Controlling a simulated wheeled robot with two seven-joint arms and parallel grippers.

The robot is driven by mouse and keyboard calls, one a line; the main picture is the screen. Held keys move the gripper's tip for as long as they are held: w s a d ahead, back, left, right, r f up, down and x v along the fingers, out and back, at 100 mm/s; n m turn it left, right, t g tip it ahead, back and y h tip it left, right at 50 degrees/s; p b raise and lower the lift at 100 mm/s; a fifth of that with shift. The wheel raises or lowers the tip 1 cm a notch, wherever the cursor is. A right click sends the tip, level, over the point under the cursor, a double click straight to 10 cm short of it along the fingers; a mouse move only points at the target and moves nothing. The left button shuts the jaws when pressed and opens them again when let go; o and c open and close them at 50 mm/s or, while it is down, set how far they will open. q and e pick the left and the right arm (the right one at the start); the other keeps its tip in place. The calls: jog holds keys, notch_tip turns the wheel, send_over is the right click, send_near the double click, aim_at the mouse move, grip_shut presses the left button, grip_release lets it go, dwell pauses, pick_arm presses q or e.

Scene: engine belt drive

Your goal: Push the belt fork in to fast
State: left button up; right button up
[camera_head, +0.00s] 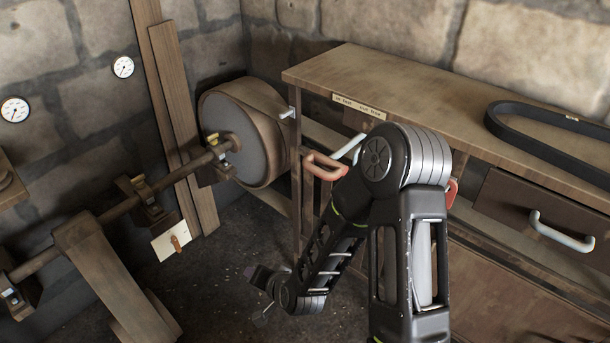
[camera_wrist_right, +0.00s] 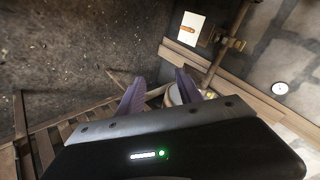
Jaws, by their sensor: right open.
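A small plate (camera_head: 360,106) on the bench's front edge carries lettering that seems to read "in fast" and "out free". Below it is a red-orange handle (camera_head: 322,166) with a pale metal bar (camera_head: 349,148) beside it, probably the belt fork's; my right arm partly covers this area. A short pale rod end (camera_head: 288,113) sticks out near the pulley drum (camera_head: 245,130). My right gripper (camera_head: 260,284) hangs low over the dark floor, left of the bench and well below the handle. In the wrist view its fingers (camera_wrist_right: 159,76) are apart with nothing held. My left gripper is out of view.
A line shaft (camera_head: 120,208) runs from the drum to the lower left on wooden supports. A white plate with an orange lever (camera_head: 171,241) hangs below it. A black belt (camera_head: 545,135) lies on the bench top (camera_head: 420,85). Open floor lies between shaft and bench.

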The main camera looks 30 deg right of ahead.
aim_at(317, 175)
jog(key=w+d+r+m+t+h+b, duration=0.2)
jog(key=w+d+r+m+b, duration=0.15)
jog(key=d, duration=0.25)
jog(key=w+d+r+m+t+h+b, duration=0.2)
jog(key=d+r+t+b, duration=0.1)
jog(key=d+r, duration=0.15)
jog(key=d+r+m+t+h+b, duration=0.1)
jog(key=d+r+m+h, duration=0.1)
jog(key=d+r, duration=0.1)
jog(key=s+d+r+m+t+h+b, duration=0.1)
jog(key=d+r+m+h+b, duration=0.1)
jog(key=d+r, duration=0.1)
jog(key=s+d+r+m+t+h+b, duration=0.1)
jog(key=d+r+m, duration=0.1)
jog(key=r, duration=0.3)
jog(key=shift+s+d+h+b, duration=0.15)
jog(key=shift+d+h+b, duration=0.25)
jog(key=shift+d, duration=0.1)
jog(key=f+p+x, duration=0.1)
jog(key=x, duration=0.6)
jog(key=shift+w+d+r, duration=0.2)
jog(key=shift+w+r, duration=0.2)
